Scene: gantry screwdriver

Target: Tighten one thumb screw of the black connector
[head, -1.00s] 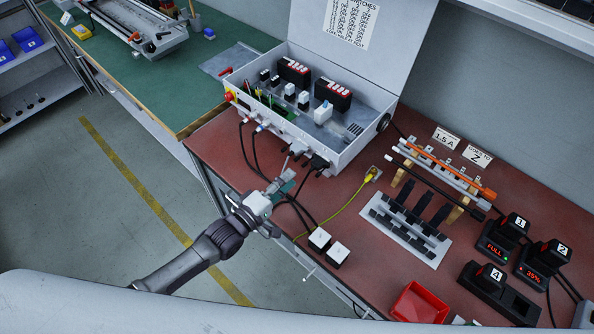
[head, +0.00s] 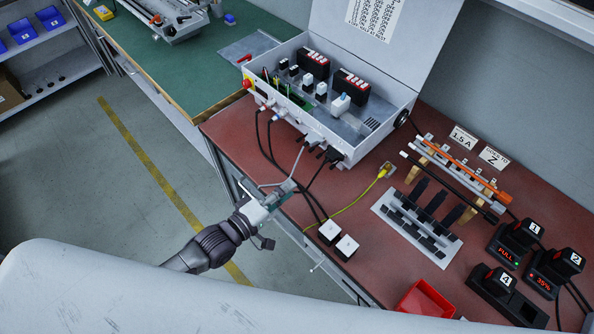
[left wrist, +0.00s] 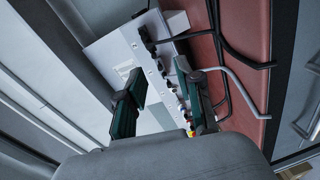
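The black connector (head: 334,156) sits on the front panel of the grey box (head: 298,130), at the right end of its row, with a black cable hanging from it. Its thumb screws are too small to make out. A grey connector (head: 313,140) is just left of it. My left gripper (head: 287,189) is in front of the box, below and left of the black connector, apart from it. In the left wrist view the green-padded fingers (left wrist: 163,82) are spread, with nothing held and the box beyond them. My right gripper is not in view.
Black cables (head: 300,195) and a grey cable hang near my left gripper. A rack (head: 418,225), chargers (head: 515,250) and a red bin (head: 425,300) occupy the red bench's right side.

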